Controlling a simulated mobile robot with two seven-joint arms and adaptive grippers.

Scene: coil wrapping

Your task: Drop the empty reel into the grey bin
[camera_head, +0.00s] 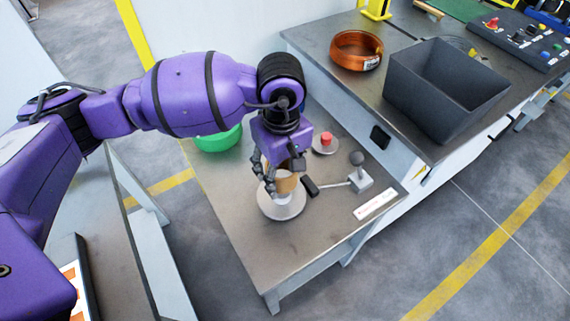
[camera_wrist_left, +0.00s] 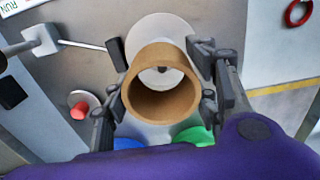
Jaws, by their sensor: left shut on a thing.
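The empty reel, a tan cardboard tube (camera_head: 287,185), is upright between the fingers of my left gripper (camera_head: 280,178). In the left wrist view the reel (camera_wrist_left: 160,104) shows end-on, with a finger on each side, and the gripper is shut on it. A pale round disc (camera_head: 283,208) lies under the reel; I cannot tell whether they touch. The disc also shows in the left wrist view (camera_wrist_left: 160,27). The grey bin (camera_head: 430,110) is an open, dark box on the higher bench at the right, apart from the gripper, and looks empty.
A copper coil (camera_head: 356,50) lies on the higher bench, left of the bin. A lever with a dark knob (camera_head: 357,158) and a red button (camera_head: 326,140) are right of my gripper. A green bowl (camera_head: 219,139) is behind it. A control panel (camera_head: 515,38) is beyond the bin.

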